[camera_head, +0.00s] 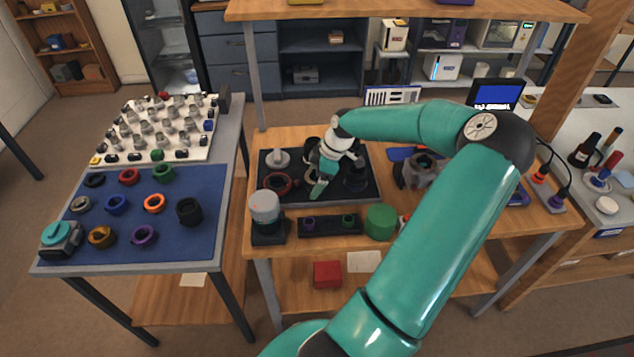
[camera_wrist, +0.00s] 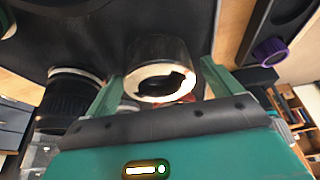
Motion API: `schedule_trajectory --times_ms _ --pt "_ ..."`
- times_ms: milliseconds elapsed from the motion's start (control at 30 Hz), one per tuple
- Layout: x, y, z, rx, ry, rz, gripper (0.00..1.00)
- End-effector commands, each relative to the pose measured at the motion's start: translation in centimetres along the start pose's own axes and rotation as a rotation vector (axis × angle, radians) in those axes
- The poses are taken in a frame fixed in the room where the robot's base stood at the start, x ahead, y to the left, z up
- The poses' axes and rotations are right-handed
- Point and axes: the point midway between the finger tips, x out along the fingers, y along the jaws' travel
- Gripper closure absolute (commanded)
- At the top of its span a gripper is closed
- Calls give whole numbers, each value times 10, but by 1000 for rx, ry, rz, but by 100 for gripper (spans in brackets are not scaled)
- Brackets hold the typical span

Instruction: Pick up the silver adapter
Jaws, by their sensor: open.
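A short cylinder with a pale, cut-out ring face (camera_wrist: 158,80) and a darker side stands between and beyond my fingertips in the wrist view. It may be the silver adapter, but its colour leaves this unsure. My gripper (camera_head: 319,188) points down over the black tray (camera_head: 345,199) in the head view and partly hides a pale ring (camera_head: 311,174) beside it. The teal fingers of my gripper (camera_wrist: 158,88) are apart in the wrist view, one on each side of the cylinder. I cannot tell whether they touch it. A grey knobbed piece (camera_head: 277,158) sits at the tray's back left.
A red ring (camera_head: 274,184) and a dark ribbed cylinder (camera_wrist: 70,98) stand near my gripper. A grey-topped jar (camera_head: 264,207) and a green cylinder (camera_head: 381,221) stand in front of the tray. Several coloured rings lie on the blue mat (camera_head: 190,231) on the left table.

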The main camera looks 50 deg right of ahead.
Motion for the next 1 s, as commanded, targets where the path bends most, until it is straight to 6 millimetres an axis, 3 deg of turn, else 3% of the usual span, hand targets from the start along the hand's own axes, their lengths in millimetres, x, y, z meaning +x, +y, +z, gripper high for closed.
schedule_trajectory --times_ms 133,400,767,1000 --pt "0 0 0 0 0 0 10" --pt "-1 0 0 0 0 0 60" --pt "-5 0 -2 0 0 1 60" --pt "-29 0 -11 0 -1 2 60"
